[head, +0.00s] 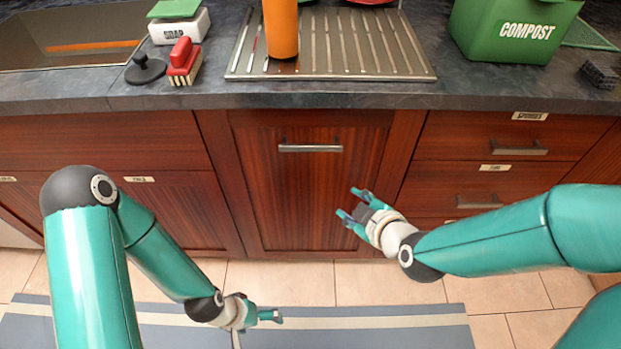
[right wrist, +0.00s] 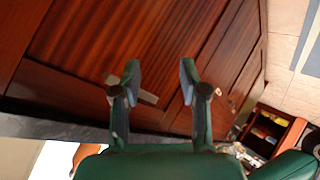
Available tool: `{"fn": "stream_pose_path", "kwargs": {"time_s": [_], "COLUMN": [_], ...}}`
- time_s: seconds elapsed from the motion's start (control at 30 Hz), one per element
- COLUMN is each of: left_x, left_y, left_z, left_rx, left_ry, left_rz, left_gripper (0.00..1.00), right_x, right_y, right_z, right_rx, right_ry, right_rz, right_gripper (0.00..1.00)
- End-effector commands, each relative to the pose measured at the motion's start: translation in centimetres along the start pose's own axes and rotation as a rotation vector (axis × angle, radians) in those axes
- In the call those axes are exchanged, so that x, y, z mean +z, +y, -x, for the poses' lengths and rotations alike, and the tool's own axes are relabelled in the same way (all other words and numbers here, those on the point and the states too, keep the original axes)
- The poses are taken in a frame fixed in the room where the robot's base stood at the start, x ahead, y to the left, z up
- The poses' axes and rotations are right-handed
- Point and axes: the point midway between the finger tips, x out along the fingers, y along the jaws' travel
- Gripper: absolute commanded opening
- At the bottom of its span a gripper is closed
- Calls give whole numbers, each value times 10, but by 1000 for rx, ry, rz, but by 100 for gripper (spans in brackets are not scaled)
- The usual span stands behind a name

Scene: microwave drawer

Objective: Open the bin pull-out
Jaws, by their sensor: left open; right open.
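The bin pull-out (head: 300,200) is a dark red wood front in the middle of the cabinets, and it looks shut. Its horizontal metal handle (head: 310,148) is near the top. My right gripper (head: 350,204) is open and empty, in front of the pull-out, below and to the right of the handle. In the right wrist view the open fingers (right wrist: 160,82) point toward the wood front (right wrist: 125,40). A grey bar that looks like the handle (right wrist: 148,97) shows between them, partly behind one finger. My left gripper (head: 265,315) is open and empty, low over the floor.
The countertop (head: 330,95) overhangs the fronts. It holds an orange bottle (head: 281,28), a drying rack (head: 345,45), a red brush (head: 184,58) and a green compost bin (head: 512,28). Drawers (head: 480,145) stand at right. A striped mat (head: 370,330) lies on the floor.

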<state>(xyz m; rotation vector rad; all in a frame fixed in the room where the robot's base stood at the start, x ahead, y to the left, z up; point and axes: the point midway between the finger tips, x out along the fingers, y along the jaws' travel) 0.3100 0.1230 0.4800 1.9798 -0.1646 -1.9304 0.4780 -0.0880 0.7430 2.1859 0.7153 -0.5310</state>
Motion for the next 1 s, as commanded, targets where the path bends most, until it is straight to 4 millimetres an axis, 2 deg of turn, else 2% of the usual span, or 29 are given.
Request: {"fn": "stream_pose_path", "kwargs": {"time_s": [0.03,0.2,0.4,0.5,0.6,0.73,1.0], "left_x": [0,-1,-1,-1,-1,-1,-1], "left_y": [-14,-37,-58,-64,-67,-67,-57], "left_z": [-40,-104,-161,-178,-187,-186,-157], "left_rx": [0,0,0,0,0,0,0], "left_ry": [0,0,0,0,0,1,1], "left_rz": [0,0,0,0,0,0,0], "left_gripper": [94,94,94,94,94,94,94], "right_x": [6,-11,-24,-28,-31,-35,-46], "right_y": [-9,-8,-11,-12,-12,-10,0], "right_z": [-13,-9,10,20,27,32,21], "right_rx": [49,224,425,500,546,571,568], "right_ry": [46,158,231,245,251,250,243], "right_rz": [86,384,658,745,799,830,836], "right_gripper": [44,44,44,44,44,44,44]}}
